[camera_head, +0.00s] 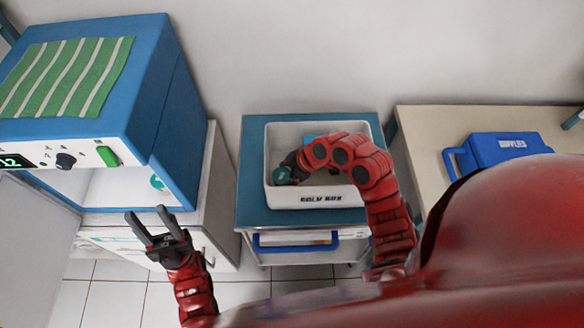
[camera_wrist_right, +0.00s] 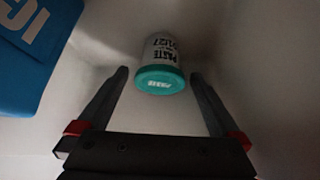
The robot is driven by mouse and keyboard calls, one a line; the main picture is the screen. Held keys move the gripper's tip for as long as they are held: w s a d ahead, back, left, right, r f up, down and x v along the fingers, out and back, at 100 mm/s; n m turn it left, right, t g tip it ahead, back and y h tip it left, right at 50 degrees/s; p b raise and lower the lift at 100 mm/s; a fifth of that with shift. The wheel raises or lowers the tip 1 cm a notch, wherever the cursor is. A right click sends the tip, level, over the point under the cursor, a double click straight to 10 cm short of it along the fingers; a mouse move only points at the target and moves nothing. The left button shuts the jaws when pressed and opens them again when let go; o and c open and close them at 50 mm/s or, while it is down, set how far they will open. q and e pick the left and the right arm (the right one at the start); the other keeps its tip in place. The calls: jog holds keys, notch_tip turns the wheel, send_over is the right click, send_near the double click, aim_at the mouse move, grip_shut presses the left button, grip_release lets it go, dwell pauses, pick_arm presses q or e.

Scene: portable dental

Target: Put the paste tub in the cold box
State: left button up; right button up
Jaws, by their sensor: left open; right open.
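The paste tub (camera_wrist_right: 161,64) is white with a teal lid and printed label. It is inside the white cold box (camera_head: 320,198), near its left side; its teal lid (camera_head: 282,175) shows in the head view. My right gripper (camera_wrist_right: 160,78) reaches into the box and is open, its fingertips apart on either side of the lid end, with visible gaps. In the head view my right arm partly hides this gripper and the box's inside. My left gripper (camera_head: 147,212) is open and empty, in front of the blue cabinet at the left.
A blue block (camera_wrist_right: 35,50) also lies in the cold box. The box stands on a blue-topped cart (camera_head: 255,215). A blue cabinet (camera_head: 150,100) with an open front stands left. A blue supplies case (camera_head: 500,147) sits on the beige counter (camera_head: 425,130) at right.

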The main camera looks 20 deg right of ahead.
jog(key=v, duration=1.1)
jog(key=shift+r, duration=0.2)
jog(key=shift+d, duration=0.1)
